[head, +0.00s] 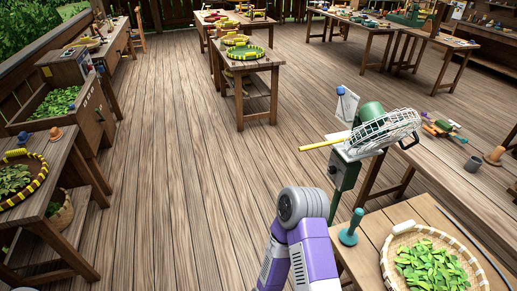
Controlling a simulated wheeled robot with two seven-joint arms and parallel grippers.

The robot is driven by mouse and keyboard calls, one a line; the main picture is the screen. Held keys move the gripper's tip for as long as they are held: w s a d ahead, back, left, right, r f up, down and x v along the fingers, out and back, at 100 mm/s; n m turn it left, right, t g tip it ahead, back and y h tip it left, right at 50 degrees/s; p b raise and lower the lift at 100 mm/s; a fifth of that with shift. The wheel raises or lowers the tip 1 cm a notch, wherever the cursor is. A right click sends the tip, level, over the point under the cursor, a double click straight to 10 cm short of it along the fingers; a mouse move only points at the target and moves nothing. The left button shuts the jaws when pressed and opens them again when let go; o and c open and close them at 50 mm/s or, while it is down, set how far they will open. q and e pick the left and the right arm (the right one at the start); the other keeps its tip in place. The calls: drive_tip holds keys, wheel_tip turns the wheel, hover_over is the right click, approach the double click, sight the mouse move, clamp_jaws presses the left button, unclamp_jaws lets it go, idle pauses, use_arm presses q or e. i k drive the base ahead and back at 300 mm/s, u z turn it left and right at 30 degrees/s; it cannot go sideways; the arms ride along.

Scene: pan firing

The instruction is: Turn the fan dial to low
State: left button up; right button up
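The fan (388,130) stands right of centre, with a green motor housing and a white wire cage. It sits on top of a grey and dark green stand (345,170). A small white panel with a blue mark (346,104) rises at the stand's left. A yellow stick (325,142) juts out to the left. I cannot make out the fan dial or its setting at this size. One purple arm of mine with a grey joint comes up from the bottom, in front of and below the stand. Neither gripper shows in the head view.
A table at bottom right holds a round basket of green leaves (433,265) and a teal tool (351,228). A long table (455,185) at the right holds tools and a grey cup (473,164). Workbenches line the left. The wooden floor (190,180) in the middle is clear.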

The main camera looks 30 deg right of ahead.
sight(332, 170)
drive_tip(key=z, duration=0.25)
drive_tip(key=i, duration=1.75)
drive_tip(key=z, duration=1.15)
drive_tip(key=i, duration=0.25)
drive_tip(key=z, duration=0.25)
